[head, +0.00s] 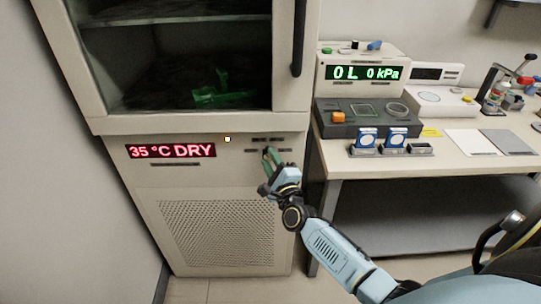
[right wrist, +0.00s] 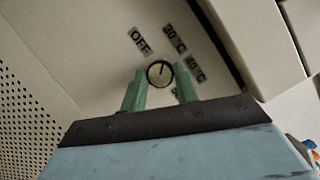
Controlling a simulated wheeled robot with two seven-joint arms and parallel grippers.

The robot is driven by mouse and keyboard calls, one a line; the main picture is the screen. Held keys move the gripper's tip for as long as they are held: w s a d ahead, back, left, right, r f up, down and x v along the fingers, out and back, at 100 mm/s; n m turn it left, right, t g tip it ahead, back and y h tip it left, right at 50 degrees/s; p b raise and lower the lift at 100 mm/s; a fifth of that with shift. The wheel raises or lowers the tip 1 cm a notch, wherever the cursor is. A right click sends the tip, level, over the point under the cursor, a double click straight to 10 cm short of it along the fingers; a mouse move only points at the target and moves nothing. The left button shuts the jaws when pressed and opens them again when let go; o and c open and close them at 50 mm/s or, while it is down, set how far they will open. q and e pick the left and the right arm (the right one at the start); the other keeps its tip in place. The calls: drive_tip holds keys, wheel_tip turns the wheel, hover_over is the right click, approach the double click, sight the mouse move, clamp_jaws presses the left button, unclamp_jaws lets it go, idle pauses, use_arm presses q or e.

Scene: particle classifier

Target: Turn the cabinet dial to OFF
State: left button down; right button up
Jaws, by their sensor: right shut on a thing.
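The cabinet dial (right wrist: 159,73) is a small round knob with a dark rim and a pale face with a dark pointer line. The line points up and slightly right, roughly toward the 30 °C label (right wrist: 175,38); the OFF label (right wrist: 139,41) is to its upper left. The 40 °C label (right wrist: 194,68) is at right, and a further label is partly hidden by a finger. My right gripper (head: 268,157) is shut on the dial, with its green fingers on either side in the right wrist view (right wrist: 159,88). My left gripper is out of view.
The cabinet (head: 142,205) shows a red display (head: 171,151) reading 35 °C DRY. Its glass door (head: 170,50) has a dark handle (head: 299,38). A table (head: 350,164) with a pressure readout (head: 362,73), dark tray (head: 335,125) and several instruments stands to the right.

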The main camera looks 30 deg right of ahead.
drive_tip(key=n+g+p, duration=0.1)
drive_tip(key=n+p, duration=0.1)
drive_tip(key=p, duration=0.1)
drive_tip(key=n+g+p, duration=0.1)
drive_tip(key=n+p, duration=0.2)
drive_tip(key=p, duration=0.1)
drive_tip(key=r+n+p, duration=0.1)
drive_tip(key=n+p, duration=0.1)
drive_tip(key=p, duration=0.1)
drive_tip(key=shift+n+g+y, duration=0.3)
drive_tip(key=shift+g+y, duration=0.1)
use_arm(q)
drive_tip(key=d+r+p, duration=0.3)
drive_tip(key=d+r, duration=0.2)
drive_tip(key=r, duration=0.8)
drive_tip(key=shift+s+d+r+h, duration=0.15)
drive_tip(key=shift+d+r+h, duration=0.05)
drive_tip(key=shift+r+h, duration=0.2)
use_arm(e)
drive_tip(key=shift+f+n+g, duration=0.15)
drive_tip(key=shift+n+g, duration=0.45)
drive_tip(key=shift+n, duration=0.4)
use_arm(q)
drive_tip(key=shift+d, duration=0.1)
use_arm(e)
drive_tip(key=o, duration=1)
drive_tip(key=shift+s, duration=0.1)
